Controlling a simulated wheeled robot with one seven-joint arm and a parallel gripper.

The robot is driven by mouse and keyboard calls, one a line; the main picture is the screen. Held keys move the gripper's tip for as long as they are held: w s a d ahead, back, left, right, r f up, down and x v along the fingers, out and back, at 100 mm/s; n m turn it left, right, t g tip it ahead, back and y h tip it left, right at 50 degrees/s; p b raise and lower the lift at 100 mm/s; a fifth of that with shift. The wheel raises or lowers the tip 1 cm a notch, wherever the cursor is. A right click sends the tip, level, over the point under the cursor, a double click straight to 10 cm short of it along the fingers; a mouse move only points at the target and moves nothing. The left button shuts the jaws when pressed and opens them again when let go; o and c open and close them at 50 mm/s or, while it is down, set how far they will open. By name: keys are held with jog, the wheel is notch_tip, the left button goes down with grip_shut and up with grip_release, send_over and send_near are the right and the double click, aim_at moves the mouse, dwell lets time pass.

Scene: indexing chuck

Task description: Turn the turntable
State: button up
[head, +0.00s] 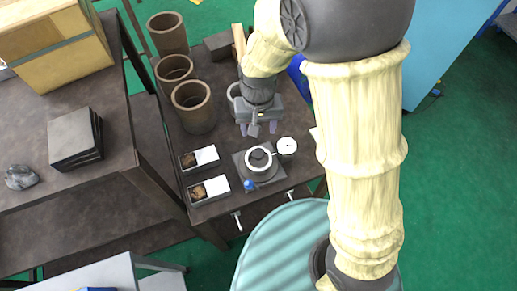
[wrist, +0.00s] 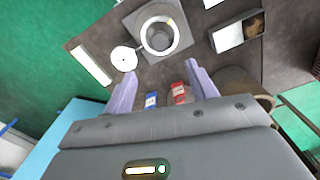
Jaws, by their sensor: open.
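The turntable (head: 259,160) is a round grey chuck with a pale ring and dark hollow centre on a square grey base plate (head: 245,178). In the wrist view its ring (wrist: 161,36) is at the top middle, ahead of the fingertips. My gripper (head: 257,129) is open, just behind the turntable in the head view and apart from it. The wrist view shows its two lilac fingers (wrist: 161,73) spread with nothing held. A small white disc with a dark centre (head: 286,147) stands right beside the base plate; the wrist view shows it too (wrist: 124,58).
Two trays (head: 199,159) (head: 209,190) lie left of the turntable. A blue knob (head: 249,185) is near the base plate's front corner. Several brown cylinders (head: 194,105) stand at the back left. Red (wrist: 179,92) and blue (wrist: 151,100) pieces show beyond my palm in the wrist view.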

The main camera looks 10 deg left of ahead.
aim_at(259, 152)
notch_tip(259, 152, down, 14)
jog(key=shift+r, duration=0.25)
dwell(0.3)
jog(key=c, duration=1)
jog(key=shift+m+p, duration=0.7)
jog(key=shift+m, duration=1.3)
jog(key=o, duration=1)
jog(key=shift+r, duration=0.1)
